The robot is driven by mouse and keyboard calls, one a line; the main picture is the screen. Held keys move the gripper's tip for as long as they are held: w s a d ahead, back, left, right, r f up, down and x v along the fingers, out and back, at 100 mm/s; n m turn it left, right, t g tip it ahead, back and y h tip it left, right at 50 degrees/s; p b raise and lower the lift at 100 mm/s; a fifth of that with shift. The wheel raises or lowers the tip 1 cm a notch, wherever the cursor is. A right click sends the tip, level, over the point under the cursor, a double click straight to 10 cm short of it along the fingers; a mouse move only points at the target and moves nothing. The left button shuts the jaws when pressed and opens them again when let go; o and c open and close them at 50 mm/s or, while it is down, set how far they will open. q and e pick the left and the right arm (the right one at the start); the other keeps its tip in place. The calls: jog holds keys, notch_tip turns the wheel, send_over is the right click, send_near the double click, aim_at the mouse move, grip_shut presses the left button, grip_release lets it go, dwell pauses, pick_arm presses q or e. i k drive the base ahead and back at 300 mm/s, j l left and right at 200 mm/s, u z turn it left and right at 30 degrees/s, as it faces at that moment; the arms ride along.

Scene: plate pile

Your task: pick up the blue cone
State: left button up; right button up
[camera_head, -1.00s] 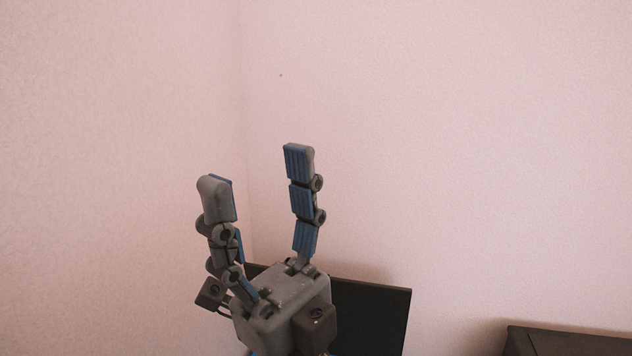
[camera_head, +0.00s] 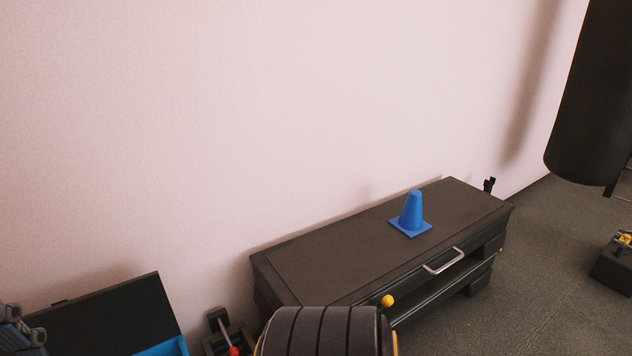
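The blue cone (camera_head: 412,213) stands upright on its square base on top of a low dark cabinet (camera_head: 325,262), right of centre. Nothing touches the cone except the cabinet top. Part of my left gripper (camera_head: 22,332) shows at the bottom left corner, grey with blue pads and cut off by the frame edge. It is far to the left of the cone in the picture, and whether it is open cannot be seen. My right gripper is not in view.
The cabinet has a silver handle (camera_head: 443,262). Dark rounded plates (camera_head: 322,332) stand before it, near a yellow ball (camera_head: 388,300). A black panel (camera_head: 110,318) is at left. A black hanging bag (camera_head: 592,100) is at upper right. Floor (camera_head: 520,300) right of the cabinet is clear.

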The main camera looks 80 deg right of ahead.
aim_at(409, 223)
jog(key=z, duration=3.25)
